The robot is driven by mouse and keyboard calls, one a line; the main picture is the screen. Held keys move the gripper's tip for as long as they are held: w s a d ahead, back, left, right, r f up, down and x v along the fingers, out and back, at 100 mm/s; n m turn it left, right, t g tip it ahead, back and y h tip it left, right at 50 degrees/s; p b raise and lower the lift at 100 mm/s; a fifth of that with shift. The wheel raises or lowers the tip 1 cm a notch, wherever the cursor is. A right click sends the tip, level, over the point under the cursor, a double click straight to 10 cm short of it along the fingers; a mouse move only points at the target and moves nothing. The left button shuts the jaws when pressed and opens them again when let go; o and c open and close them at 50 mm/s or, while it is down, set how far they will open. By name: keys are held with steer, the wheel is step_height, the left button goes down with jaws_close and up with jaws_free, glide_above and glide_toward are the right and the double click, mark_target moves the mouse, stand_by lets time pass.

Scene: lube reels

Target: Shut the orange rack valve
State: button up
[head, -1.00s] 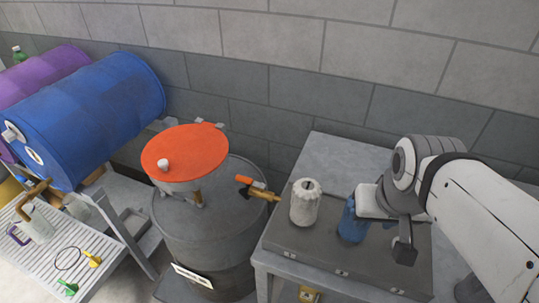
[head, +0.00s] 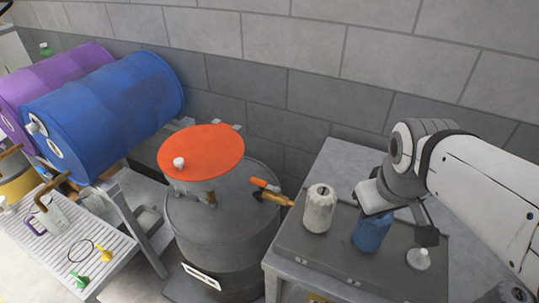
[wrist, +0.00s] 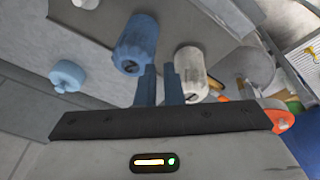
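An orange handle (head: 264,184) sits by a brass fitting (head: 279,198) at the right side of the grey drum, beside the bench. I cannot tell whether this valve is open or shut, or whether it is the rack valve named. On the rack at the left, a brass tap (head: 45,190) sits below the blue drum; no orange handle is clear there. My gripper (head: 372,197) is above the blue container on the bench, well right of the orange handle. In the wrist view its two fingers (wrist: 160,86) are close together, a narrow gap between them, holding nothing.
Blue (head: 110,115) and purple (head: 55,80) drums lie behind a slatted tray.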

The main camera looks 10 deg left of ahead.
mark_target(255, 183)
steer(key=w+a+n, duration=0.2)
steer(key=n, duration=0.1)
steer(key=w+a+n+b, duration=0.1)
steer(key=w+a+n, duration=0.1)
steer(key=n, duration=0.1)
steer(key=w+a+n, duration=0.2)
steer(key=shift+a+f+n, duration=0.35)
steer(key=shift+n, duration=0.05)
jaws_close()
steer(key=w+a+f+n+b, duration=0.2)
steer(key=a+f+n, duration=0.1)
steer(key=a+n, duration=0.6)
steer(key=w+a+f+n+b, duration=0.1)
steer(key=w+a+f+n, duration=0.2)
steer(key=a+n, duration=0.7)
steer(key=a, duration=0.4)
steer(key=shift+w+n+h+b, duration=0.2)
steer(key=shift+n+h+b, duration=0.1)
steer(key=shift+h+b, duration=0.1)
steer(key=shift+w+d+f+p, duration=0.3)
steer(key=shift+w+f, duration=0.8)
steer(key=shift+f, duration=0.6)
steer(key=shift+w+d+f+p, duration=0.25)
steer(key=shift+w+f, duration=0.85)
steer(key=shift+f, duration=0.6)
steer(key=shift+w+d+f+p, duration=0.3)
steer(key=shift+w+f, duration=0.8)
steer(key=shift+f, duration=0.6)
